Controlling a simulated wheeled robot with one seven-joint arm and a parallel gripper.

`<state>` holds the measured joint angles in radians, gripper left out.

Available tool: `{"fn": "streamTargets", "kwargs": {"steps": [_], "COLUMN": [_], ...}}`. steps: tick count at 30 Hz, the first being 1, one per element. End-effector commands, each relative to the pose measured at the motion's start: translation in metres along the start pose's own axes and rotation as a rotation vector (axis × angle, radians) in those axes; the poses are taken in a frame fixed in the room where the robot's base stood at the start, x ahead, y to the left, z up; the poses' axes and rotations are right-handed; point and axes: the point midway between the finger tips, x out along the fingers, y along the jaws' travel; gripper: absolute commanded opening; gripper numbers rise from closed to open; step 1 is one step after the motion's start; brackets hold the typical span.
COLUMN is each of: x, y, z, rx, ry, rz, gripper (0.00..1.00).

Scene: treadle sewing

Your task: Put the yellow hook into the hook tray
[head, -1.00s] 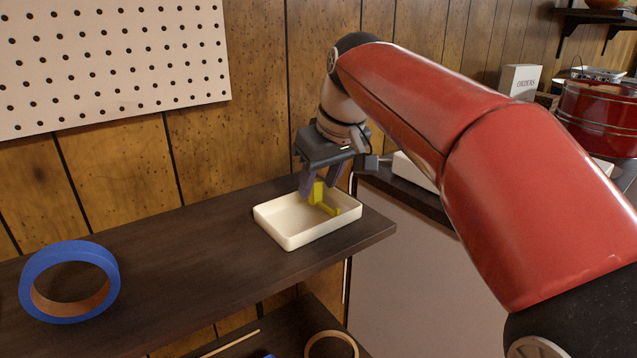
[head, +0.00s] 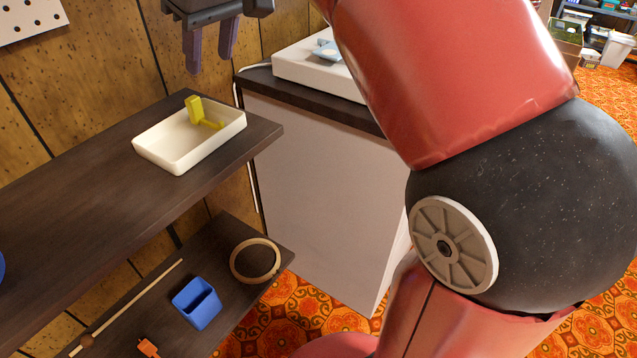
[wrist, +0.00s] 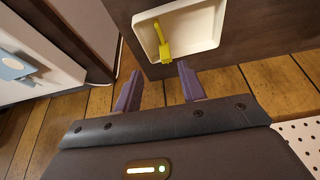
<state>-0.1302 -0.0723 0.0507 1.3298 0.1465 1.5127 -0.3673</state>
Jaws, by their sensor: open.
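The yellow hook (head: 197,110) lies inside the white hook tray (head: 178,158), near its back wall. The tray rests on the dark upper shelf, by its right end. In the wrist view the yellow hook (wrist: 163,42) also shows inside the tray (wrist: 205,42), leaning by one wall. My gripper (head: 208,62) is open and empty, above and behind the tray, apart from the hook. In the wrist view its two purple fingers (wrist: 158,80) are spread with nothing between them.
A lower shelf holds a blue cup (head: 197,303), a wooden ring (head: 255,261), a thin stick (head: 130,305) and a small orange piece (head: 148,348). A white cabinet (head: 310,190) stands right of the shelves.

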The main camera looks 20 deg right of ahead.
Motion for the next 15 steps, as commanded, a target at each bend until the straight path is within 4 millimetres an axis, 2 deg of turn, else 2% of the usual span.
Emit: {"fn": "streamTargets", "kwargs": {"steps": [5, 12, 15], "x": [0.023, 0.084, 0.108], "y": [0.005, 0.003, -0.001], "z": [0.075, 0.195, 0.234], "rx": [0.165, 0.386, 0.449], "ry": [0.018, 0.061, 0.076], "rz": [0.081, 0.186, 0.215], "gripper": [0.41, 0.41, 0.41]}}
